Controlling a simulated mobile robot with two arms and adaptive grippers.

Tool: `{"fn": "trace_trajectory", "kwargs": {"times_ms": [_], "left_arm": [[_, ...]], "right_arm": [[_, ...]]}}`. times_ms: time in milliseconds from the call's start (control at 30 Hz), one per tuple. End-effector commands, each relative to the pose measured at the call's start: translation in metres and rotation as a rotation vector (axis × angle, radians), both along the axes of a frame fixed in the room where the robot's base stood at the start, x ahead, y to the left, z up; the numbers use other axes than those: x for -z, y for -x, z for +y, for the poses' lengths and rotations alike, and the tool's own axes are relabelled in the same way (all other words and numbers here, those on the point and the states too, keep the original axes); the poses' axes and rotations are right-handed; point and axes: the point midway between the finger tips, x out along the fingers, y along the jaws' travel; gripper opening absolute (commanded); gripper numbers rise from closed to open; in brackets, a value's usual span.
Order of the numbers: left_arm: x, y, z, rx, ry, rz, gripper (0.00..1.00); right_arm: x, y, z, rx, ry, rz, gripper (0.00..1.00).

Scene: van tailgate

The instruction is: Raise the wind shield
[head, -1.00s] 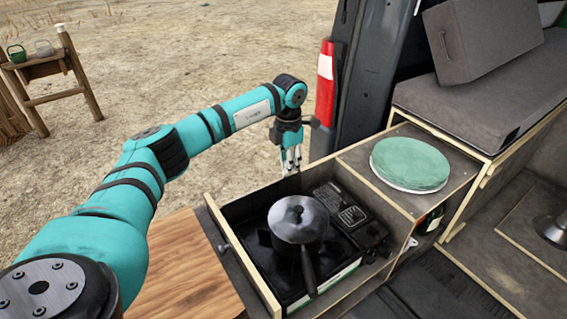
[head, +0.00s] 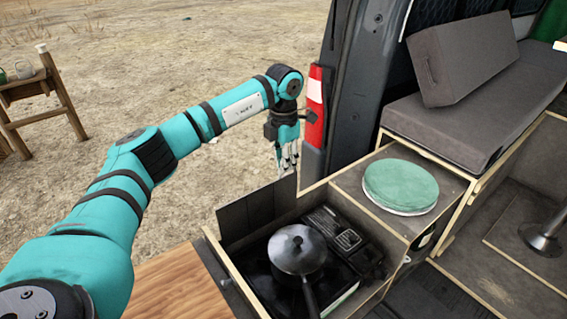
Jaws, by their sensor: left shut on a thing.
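The wind shield (head: 256,211) is a dark folded panel standing up along the far left edge of the stove drawer. It rises above the drawer wall and looks tilted, its right end higher. My left gripper (head: 287,168) points down at the top right end of the panel and is shut on it. The fingertips partly hide that corner. A gas stove (head: 340,240) sits in the drawer with a lidded pot (head: 297,250) on it, its handle toward the front. My right gripper is not in view.
A green plate stack (head: 400,186) lies on the counter right of the stove. A wooden board (head: 175,287) lies left of the drawer. Grey cushions (head: 440,130) fill the upper right.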

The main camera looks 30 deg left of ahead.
Motion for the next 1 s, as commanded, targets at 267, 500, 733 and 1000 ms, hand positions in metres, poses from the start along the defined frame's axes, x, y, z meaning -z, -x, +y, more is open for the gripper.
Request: {"fn": "trace_trajectory", "kwargs": {"times_ms": [267, 500, 733, 1000], "left_arm": [[-0.005, -0.002, 0.000, -0.002, 0.002, -0.011, 0.30], [-0.007, -0.002, 0.000, -0.001, 0.003, -0.009, 0.30], [-0.044, -0.003, 0.000, -0.001, 0.003, -0.014, 0.30], [-0.100, -0.002, 0.000, -0.002, 0.002, -0.013, 0.30]], "right_arm": [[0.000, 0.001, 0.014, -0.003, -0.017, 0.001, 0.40], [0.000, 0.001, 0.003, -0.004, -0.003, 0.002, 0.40], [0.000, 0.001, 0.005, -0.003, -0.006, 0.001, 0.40], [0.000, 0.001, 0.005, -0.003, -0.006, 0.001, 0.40]]}}
